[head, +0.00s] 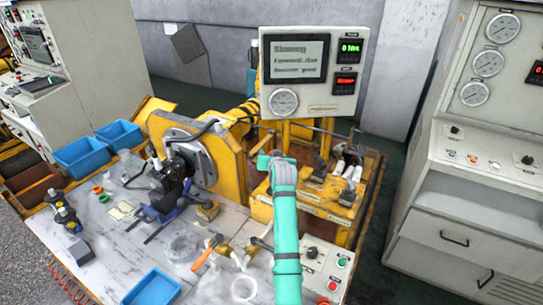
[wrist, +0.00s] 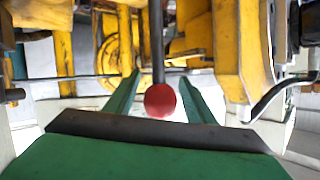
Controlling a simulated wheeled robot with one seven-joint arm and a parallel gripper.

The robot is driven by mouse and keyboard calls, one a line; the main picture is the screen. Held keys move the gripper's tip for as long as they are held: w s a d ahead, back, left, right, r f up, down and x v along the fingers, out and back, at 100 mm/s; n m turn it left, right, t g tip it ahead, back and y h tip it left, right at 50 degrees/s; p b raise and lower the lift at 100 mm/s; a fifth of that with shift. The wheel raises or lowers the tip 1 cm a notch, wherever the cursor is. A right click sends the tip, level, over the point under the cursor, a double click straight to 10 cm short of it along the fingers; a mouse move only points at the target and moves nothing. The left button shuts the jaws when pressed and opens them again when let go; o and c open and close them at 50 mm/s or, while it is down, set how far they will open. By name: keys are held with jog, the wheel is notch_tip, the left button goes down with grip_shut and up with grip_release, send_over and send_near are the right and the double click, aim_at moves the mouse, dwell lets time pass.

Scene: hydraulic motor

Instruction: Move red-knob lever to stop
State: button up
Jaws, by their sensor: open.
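The red knob (wrist: 160,100) sits at the end of a dark lever rod (wrist: 158,45) in the wrist view. My gripper (wrist: 152,85) is open, with its two green fingers to the left and right of the knob. The knob shows in the gap between them, and I cannot tell whether it touches either finger. In the head view my green arm reaches up to the yellow machine, and my gripper (head: 272,160) is at its left part. The red knob is hidden there behind the gripper and arm.
The yellow machine holds a display panel (head: 310,75) above and several other levers to the right of my arm. A motor (head: 175,165) stands on the workbench to the left. Blue bins (head: 82,157) and loose parts lie on the bench. A control box (head: 322,268) is right of my arm.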

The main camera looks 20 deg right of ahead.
jog(key=v, duration=1)
jog(key=shift+s, duration=0.4)
jog(key=shift+w+r, duration=0.1)
jog(key=shift+r, duration=0.05)
